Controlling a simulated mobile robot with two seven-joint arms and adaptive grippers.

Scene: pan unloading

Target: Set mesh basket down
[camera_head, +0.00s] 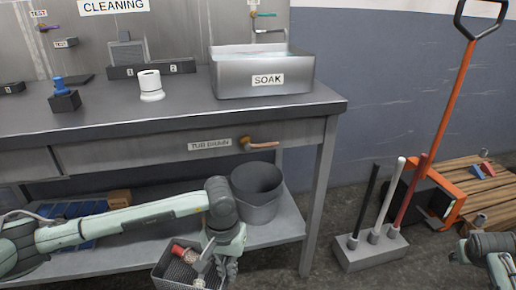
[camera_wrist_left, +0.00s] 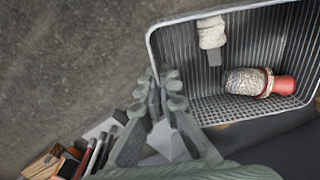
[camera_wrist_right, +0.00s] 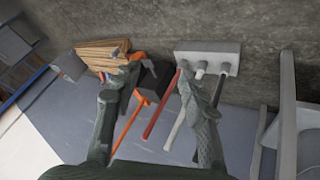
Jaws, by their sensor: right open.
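The grey mesh basket (camera_head: 163,279) is at the bottom edge of the head view, in front of the lower shelf, partly cut off. The left wrist view shows its rim (camera_wrist_left: 152,45) and ribbed inside. Two items lie in it: a speckled piece with a red end (camera_wrist_left: 262,83) and a pale piece with a grey end (camera_wrist_left: 212,38). My left gripper (camera_wrist_left: 163,78) is closed on the basket's near corner rim. I cannot tell whether the basket touches the floor. My right gripper (camera_wrist_right: 157,88) is open and empty in the right wrist view.
The workbench (camera_head: 180,128) holds a SOAK tub (camera_head: 262,90); a grey bucket (camera_head: 258,192) stands on its lower shelf. Right of it are a holder with several upright handles (camera_head: 372,255), an orange-handled tool (camera_head: 455,100) and a wooden pallet (camera_head: 490,205).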

